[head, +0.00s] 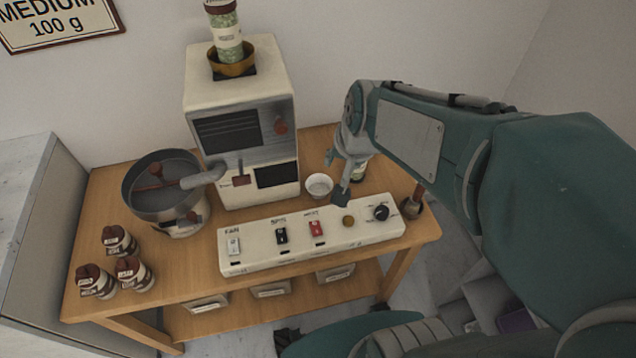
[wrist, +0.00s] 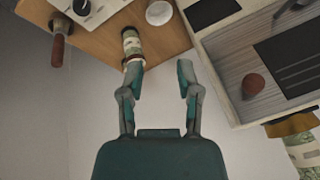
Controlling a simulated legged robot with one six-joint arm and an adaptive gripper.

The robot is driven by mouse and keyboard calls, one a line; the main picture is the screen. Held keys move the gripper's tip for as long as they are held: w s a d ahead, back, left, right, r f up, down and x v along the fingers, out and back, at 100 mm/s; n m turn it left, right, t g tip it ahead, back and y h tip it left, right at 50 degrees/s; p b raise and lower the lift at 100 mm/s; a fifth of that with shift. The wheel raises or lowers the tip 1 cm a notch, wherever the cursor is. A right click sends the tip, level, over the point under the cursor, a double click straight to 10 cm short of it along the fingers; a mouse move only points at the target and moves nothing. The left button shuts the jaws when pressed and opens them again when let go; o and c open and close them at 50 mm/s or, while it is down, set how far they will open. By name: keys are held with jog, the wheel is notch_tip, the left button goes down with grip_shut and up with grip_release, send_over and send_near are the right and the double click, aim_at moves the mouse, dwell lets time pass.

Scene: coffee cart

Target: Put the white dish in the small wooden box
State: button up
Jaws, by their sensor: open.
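The white dish (head: 319,186) is a small round bowl on the wooden table, between the machine and the control panel. It also shows at the top of the wrist view (wrist: 159,13). My gripper (head: 336,176) is above the table's right part, close to the dish in the head view. In the wrist view my gripper (wrist: 159,71) has its fingers spread with nothing between them, and the dish lies beyond the fingertips, apart from them. I cannot make out a small wooden box for certain in either view.
The cream machine (head: 245,140) stands behind the white control panel (head: 310,238). A green-labelled jar (wrist: 132,46) is near my left finger in the wrist view. A metal pan (head: 165,188) and several brown jars (head: 118,240) are at left. A wooden-handled tool (head: 413,205) is at the right edge.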

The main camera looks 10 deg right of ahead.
jog(key=w+d+f+m+g, duration=0.1)
jog(key=w+f+m, duration=0.3)
jog(key=w+f, duration=0.4)
jog(key=m, duration=0.4)
send_near(327, 193)
jog(key=shift+m+g, duration=0.3)
jog(key=x, duration=0.5)
jog(key=shift+w+d+f, duration=0.1)
jog(key=shift+d+f, duration=0.05)
jog(key=shift+f, duration=0.05)
jog(key=shift+w+x, duration=0.2)
jog(key=shift+x, duration=1.25)
jog(key=shift+w+x, duration=0.15)
jog(key=shift+x, duration=1.3)
jog(key=shift+r, duration=0.15)
jog(key=shift+c, duration=0.3)
grip_shut()
